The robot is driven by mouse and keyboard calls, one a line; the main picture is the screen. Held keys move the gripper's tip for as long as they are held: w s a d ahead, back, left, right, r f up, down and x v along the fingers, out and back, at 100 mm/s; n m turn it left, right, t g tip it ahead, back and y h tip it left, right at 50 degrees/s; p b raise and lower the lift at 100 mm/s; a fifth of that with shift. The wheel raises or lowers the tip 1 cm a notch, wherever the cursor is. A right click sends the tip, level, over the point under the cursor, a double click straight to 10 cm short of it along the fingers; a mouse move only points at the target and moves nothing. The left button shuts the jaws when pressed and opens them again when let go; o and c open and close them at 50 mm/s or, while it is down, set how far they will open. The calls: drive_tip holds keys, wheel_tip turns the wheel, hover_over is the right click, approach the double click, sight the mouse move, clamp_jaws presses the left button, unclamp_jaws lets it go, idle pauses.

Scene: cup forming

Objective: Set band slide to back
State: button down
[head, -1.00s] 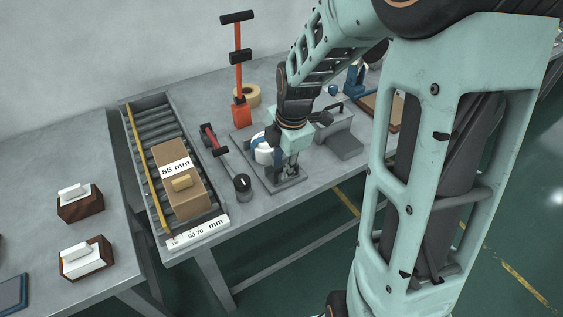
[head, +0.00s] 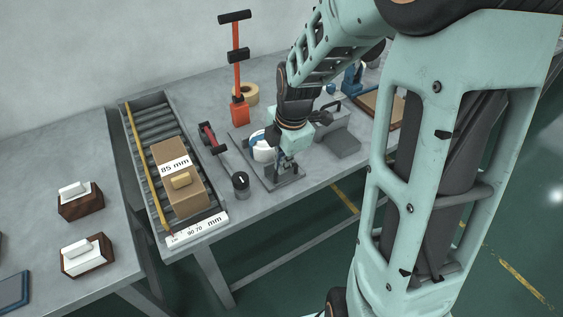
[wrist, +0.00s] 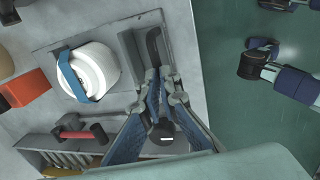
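The forming fixture is a grey base plate (head: 290,182) on the bench, with a white cup-like round part (head: 263,151) wrapped by a blue band. In the wrist view the round part (wrist: 97,68) and the blue band (wrist: 68,76) stand left of my gripper. A dark narrow piece (wrist: 153,44), possibly the band slide, lies along a grey rail (wrist: 130,50) just beyond my fingertips. My gripper (head: 284,168) is low over the front of the plate. In the wrist view its fingertips (wrist: 160,76) are close together; whether they pinch anything is unclear.
A black cylinder (head: 241,184) stands left of the plate, near a red-and-black tool (head: 211,138). A roller conveyor (head: 152,122) holds a cardboard box (head: 183,197). An orange stand (head: 240,110) and tape roll (head: 252,94) are behind. A grey block (head: 342,142) is close on the right.

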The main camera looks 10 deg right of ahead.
drive_tip(key=c, duration=2)
unclamp_jaws()
drive_tip(key=shift+s+f, duration=0.25)
drive_tip(key=shift+s, duration=0.05)
drive_tip(key=shift+c, duration=0.2)
drive_tip(key=a+p+v, duration=0.1)
drive_tip(key=p+v, duration=1)
drive_tip(key=v, duration=0.1)
drive_tip(key=shift+w+d+r, duration=0.2)
drive_tip(key=shift+d+r, duration=0.1)
drive_tip(key=shift+d, duration=0.2)
drive_tip(key=v, duration=0.7)
drive_tip(key=shift+r, duration=0.3)
